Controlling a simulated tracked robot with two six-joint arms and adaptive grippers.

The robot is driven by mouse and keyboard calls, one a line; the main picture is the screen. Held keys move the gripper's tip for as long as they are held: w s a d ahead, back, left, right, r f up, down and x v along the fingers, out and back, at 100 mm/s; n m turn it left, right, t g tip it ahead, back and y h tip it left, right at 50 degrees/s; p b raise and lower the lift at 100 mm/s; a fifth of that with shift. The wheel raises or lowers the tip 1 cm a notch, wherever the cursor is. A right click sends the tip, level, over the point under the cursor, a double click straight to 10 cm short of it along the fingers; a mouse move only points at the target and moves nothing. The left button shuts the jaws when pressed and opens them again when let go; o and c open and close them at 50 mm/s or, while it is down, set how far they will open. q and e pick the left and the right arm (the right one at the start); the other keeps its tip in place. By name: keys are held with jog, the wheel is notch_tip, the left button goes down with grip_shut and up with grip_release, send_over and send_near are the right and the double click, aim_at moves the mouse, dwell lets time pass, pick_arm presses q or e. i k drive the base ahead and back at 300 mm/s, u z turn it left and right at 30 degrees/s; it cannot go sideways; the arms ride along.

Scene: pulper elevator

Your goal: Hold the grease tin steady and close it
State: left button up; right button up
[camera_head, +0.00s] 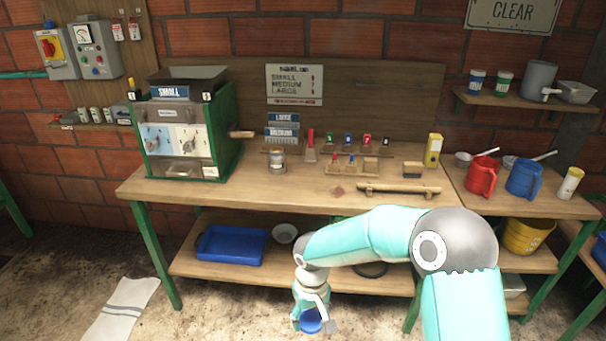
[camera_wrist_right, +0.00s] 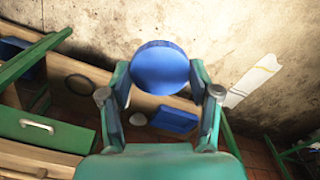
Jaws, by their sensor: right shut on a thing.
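My right gripper (camera_head: 311,316) is low in front of the bench and is shut on a round blue lid (camera_head: 311,321). In the right wrist view the blue lid (camera_wrist_right: 160,68) sits between the two fingertips of the gripper (camera_wrist_right: 160,80). A small metal tin (camera_head: 277,159), which looks like the grease tin, stands upright on the bench near the back, apart from the gripper. Its top looks brownish, and no blue lid shows on it. My left gripper is not in view.
The wooden bench (camera_head: 240,196) has clear room at its front left. A green-framed machine (camera_head: 187,130) stands left of the tin; small racks and a brush (camera_head: 412,168) are to the right. The lower shelf holds a blue tray (camera_head: 231,245) and a bowl (camera_head: 285,233).

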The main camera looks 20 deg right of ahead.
aim_at(278, 157)
jog(key=z, duration=0.85)
jog(key=i, duration=1)
jog(key=z, duration=0.15)
